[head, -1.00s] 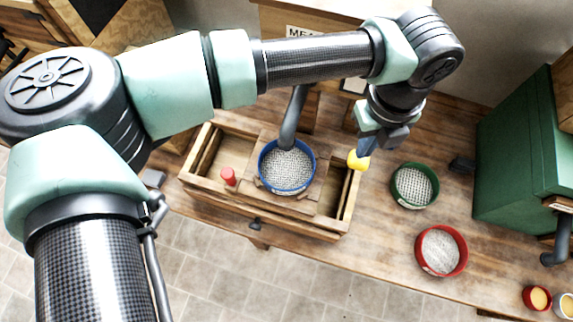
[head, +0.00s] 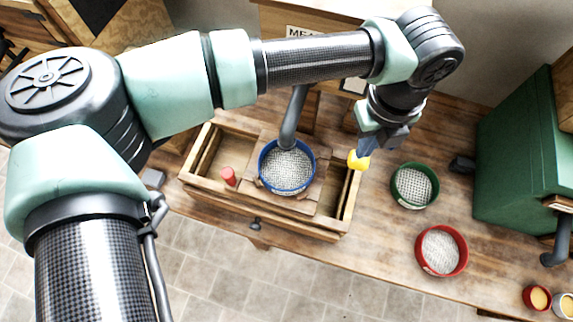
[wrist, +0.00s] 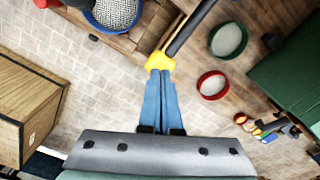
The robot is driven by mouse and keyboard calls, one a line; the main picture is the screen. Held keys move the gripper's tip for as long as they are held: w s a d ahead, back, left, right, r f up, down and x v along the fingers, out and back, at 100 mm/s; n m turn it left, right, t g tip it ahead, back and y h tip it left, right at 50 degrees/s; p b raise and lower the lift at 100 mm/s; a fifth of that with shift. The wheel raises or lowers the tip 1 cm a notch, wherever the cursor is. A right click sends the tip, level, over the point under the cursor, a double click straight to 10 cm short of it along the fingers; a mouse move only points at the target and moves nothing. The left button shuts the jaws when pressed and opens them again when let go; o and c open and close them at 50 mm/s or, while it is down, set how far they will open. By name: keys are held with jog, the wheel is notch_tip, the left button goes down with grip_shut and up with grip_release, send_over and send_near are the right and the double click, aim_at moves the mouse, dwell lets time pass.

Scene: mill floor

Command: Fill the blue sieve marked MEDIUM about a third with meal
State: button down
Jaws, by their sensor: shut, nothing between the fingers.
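The blue sieve (head: 287,188) sits on the wooden stand under a dark spout (head: 292,122); it also shows at the top of the wrist view (wrist: 90,20). Its pale mesh fills the inside; I cannot make out a layer of meal, and no marking is readable. My gripper (head: 362,150) is to the right of the sieve, fingers together. In the wrist view its blue fingertips (wrist: 160,72) are at a yellow knob (wrist: 155,64) on the end of a dark bar (wrist: 190,27). Whether they touch it is hard to tell.
A green sieve (head: 414,204) and a red sieve (head: 461,262) lie on the bench to the right. A red peg (head: 228,176) stands at the left of the wooden frame (head: 336,224). A green cabinet (head: 520,150) and small cups (head: 537,297) are at far right. A partly hidden sign (head: 300,32) reads "ME".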

aim_at(358, 161)
jog(key=shift+f, duration=0.15)
jog(key=shift+f+b, duration=2.9)
jog(key=shift+b, duration=0.2)
jog(key=shift+r, duration=0.15)
dwell(0.9)
notch_tip(358, 161, up, 9)
jog(key=p, duration=0.4)
jog(key=shift+r+p, duration=0.1)
jog(key=shift+p, duration=0.2)
